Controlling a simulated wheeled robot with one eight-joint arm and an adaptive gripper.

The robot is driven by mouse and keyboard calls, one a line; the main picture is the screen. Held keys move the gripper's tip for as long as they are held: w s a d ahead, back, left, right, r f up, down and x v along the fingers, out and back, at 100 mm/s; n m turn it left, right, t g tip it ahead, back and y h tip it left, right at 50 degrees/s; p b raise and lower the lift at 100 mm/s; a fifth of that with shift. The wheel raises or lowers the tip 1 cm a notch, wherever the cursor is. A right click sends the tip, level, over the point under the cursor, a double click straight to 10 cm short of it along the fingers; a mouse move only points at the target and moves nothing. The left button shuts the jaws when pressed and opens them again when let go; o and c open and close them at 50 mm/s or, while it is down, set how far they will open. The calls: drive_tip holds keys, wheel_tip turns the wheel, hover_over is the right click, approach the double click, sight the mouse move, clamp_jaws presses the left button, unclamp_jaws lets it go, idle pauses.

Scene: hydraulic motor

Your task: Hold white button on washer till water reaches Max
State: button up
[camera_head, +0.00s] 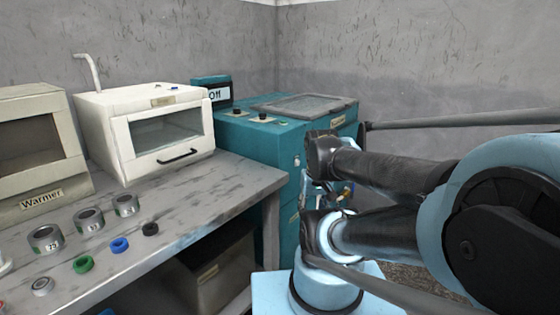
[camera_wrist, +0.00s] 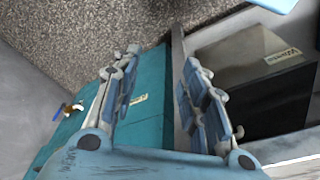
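A teal machine (camera_head: 255,150) stands at the end of the bench against the back wall. It has a small screen (camera_head: 218,94) reading "Off", two small plates with dark knobs or buttons on top, and a grey lid. Its label is too small to read, so I cannot tell whether it is the washer. I cannot make out a white button or a Max mark. In the wrist view the teal side (camera_wrist: 140,110) shows behind my gripper (camera_wrist: 160,58), which is open with nothing between its fingers. In the head view my arm covers part of the machine's right side.
A white oven-like box (camera_head: 145,130) and a beige warmer (camera_head: 40,140) stand on the grey bench (camera_head: 215,195). Several metal cylinders and coloured rings lie in front. A dark box (camera_wrist: 250,85) is under the bench. A tap (camera_wrist: 66,108) sticks out from the teal side.

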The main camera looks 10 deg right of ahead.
clamp_jaws()
idle(1.2)
